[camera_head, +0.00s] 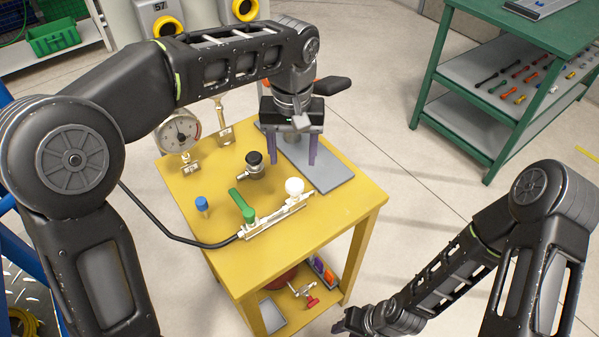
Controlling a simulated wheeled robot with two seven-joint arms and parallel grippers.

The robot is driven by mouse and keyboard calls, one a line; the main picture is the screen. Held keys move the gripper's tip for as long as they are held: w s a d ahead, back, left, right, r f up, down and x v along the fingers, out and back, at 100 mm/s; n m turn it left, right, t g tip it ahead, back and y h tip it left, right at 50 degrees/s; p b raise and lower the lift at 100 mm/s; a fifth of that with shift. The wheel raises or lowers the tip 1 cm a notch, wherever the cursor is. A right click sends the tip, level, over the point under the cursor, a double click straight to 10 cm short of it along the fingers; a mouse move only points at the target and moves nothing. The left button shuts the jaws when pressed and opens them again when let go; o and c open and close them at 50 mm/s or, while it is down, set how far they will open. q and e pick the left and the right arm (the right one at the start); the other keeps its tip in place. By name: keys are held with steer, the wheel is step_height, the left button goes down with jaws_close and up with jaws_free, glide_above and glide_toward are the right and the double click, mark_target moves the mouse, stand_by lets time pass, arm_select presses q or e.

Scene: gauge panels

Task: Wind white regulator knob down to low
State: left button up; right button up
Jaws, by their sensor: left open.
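The white regulator knob (294,186) sits on a silver fitting near the front right of the yellow table's top. My left gripper (292,158) is open and empty, fingers pointing down, above the grey plate and behind the white knob. It is apart from the knob. A gauge (178,131) stands at the back left of the table; its reading is too small to tell. My right arm comes in at the lower right; its gripper (345,322) is at the bottom edge, partly cut off, and its jaws are unclear.
The yellow table (219,238) also bears a green lever (242,205), a blue knob (202,204), a black knob (254,160) and a grey plate (335,178). A black hose (165,232) runs left. A green workbench (520,45) stands at the back right. Floor between is clear.

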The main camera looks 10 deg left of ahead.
mark_target(295, 183)
arm_select(q)
steer(key=n, duration=0.7)
steer(key=shift+w+f, duration=0.15)
steer(key=shift+f, duration=0.2)
steer(key=n, duration=0.3)
steer(key=shift+f, duration=0.1)
steer(key=n, duration=0.2)
steer(key=shift+w+n, duration=0.1)
steer(key=shift+n, duration=0.2)
steer(key=n, duration=0.4)
steer(key=shift+d, duration=0.1)
steer(key=shift+f, duration=0.1)
step_height(295, 183, down, 8)
steer(key=shift+r, duration=0.2)
